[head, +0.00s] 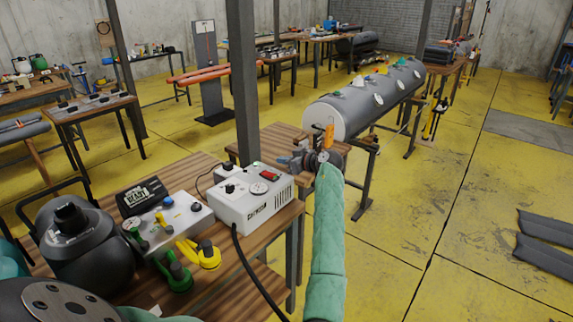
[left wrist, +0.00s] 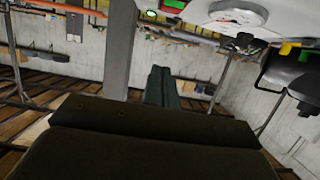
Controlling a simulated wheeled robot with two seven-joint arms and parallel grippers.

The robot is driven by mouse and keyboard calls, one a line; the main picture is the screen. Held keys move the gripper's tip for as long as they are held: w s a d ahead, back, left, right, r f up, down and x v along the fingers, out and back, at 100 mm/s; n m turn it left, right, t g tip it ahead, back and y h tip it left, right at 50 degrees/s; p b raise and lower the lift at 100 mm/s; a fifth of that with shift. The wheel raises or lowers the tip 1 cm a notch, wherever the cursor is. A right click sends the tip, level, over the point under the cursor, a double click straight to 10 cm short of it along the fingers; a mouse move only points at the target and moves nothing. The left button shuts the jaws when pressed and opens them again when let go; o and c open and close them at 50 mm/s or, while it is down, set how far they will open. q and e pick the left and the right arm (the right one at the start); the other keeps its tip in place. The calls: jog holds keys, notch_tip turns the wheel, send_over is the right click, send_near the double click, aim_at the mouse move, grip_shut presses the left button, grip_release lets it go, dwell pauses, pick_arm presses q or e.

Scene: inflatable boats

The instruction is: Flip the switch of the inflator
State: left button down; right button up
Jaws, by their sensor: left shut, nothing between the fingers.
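The inflator (head: 246,212) is a white box on the wooden bench. Its top carries a round gauge (head: 259,188), a black knob, a small green part and a red part (head: 269,175) that looks like a switch. I cannot tell the switch's position. My left gripper (head: 291,161) is at the end of the teal-sleeved arm, just beyond the box's right side and apart from it. In the left wrist view, its fingers (left wrist: 163,75) are shut and empty. The inflator (left wrist: 205,12) shows upside down there, along the top edge. My right gripper is not in view.
A grey post (head: 244,80) stands behind the inflator. A grey control box (head: 180,222), green and yellow fittings (head: 206,256) and a dark tank (head: 78,245) crowd the bench to the left. A black hose (head: 246,265) hangs over the front. Open yellow floor lies right.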

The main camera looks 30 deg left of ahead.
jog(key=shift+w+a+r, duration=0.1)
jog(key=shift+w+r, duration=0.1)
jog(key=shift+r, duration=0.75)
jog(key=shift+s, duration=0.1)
